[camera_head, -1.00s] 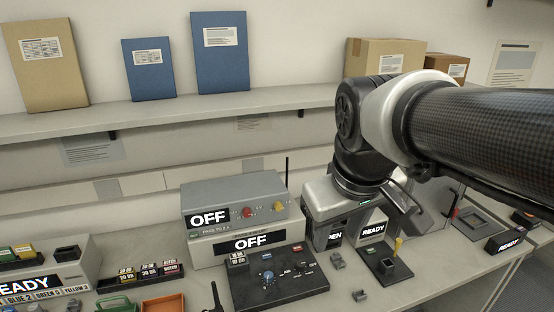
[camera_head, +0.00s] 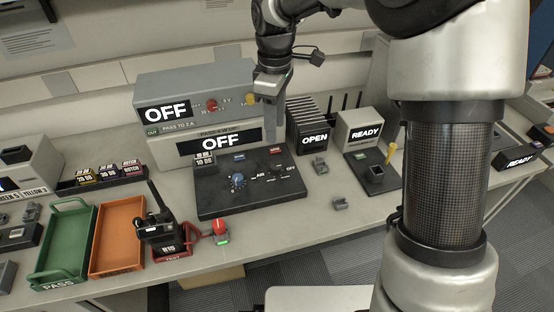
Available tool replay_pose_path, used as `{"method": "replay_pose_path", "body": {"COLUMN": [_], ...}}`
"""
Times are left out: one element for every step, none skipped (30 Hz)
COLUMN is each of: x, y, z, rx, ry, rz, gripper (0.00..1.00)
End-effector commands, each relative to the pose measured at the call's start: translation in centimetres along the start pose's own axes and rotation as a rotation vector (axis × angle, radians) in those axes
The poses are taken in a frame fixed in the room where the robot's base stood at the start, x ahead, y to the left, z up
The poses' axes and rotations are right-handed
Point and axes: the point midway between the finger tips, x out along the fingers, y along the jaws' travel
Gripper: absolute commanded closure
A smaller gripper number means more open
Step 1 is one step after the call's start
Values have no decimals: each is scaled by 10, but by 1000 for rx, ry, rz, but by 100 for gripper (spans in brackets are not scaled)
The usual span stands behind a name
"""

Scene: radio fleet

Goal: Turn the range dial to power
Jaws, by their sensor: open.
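A dark test panel (camera_head: 215,205) lies on the bench in front of two stacked grey boxes. It carries a blue knob (camera_head: 237,180) at its left and a small dark control (camera_head: 276,168) at its right, near small white lettering that includes OFF. Which of these is the range dial I cannot read for certain. The upper box (camera_head: 190,82) has a red knob (camera_head: 211,105), a yellow knob (camera_head: 250,99) and an OFF display. The lower box also shows OFF. My gripper (camera_head: 271,138) is open and points down above the panel's back right part, apart from the blue knob.
A dark rack (camera_head: 308,125) marked OPEN and a grey READY unit (camera_head: 360,130) stand right of the panel. A handheld radio (camera_head: 158,232) stands in front left, beside an orange tray (camera_head: 117,236) and a green tray (camera_head: 63,243).

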Motion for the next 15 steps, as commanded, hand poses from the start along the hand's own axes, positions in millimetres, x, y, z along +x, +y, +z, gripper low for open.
{"method": "replay_pose_path", "body": {"x": [16, 22, 31, 38, 44, 53, 60, 66, 75, 82, 88, 96, 102, 107, 113], "y": [-1, -1, -1, -1, -1, -1, -1, -1, -1, -1, -1, -1, -1, -1, -1], "z": [1, 1, 1, 1, 1, 1, 1, 1, 1, 1, 1, 1, 1, 1, 1], "rx": [0, 0, 1, 1, 1, 2, 2, 2, 2, 2, 1, 1, 1, 1, 2], "ry": [-3, -3, -3, -3, -3, -3, -2, -2, -2, -3, -2, -3, -3, -2, -2], "rz": [-5, -4, -4, -3, -4, -4, -4, -4, -4, -4, -3, -3, -3, -2, -2], "gripper": [58, 58, 58, 58, 58, 58, 58, 58, 58, 58, 58, 58, 58, 58, 58]}}
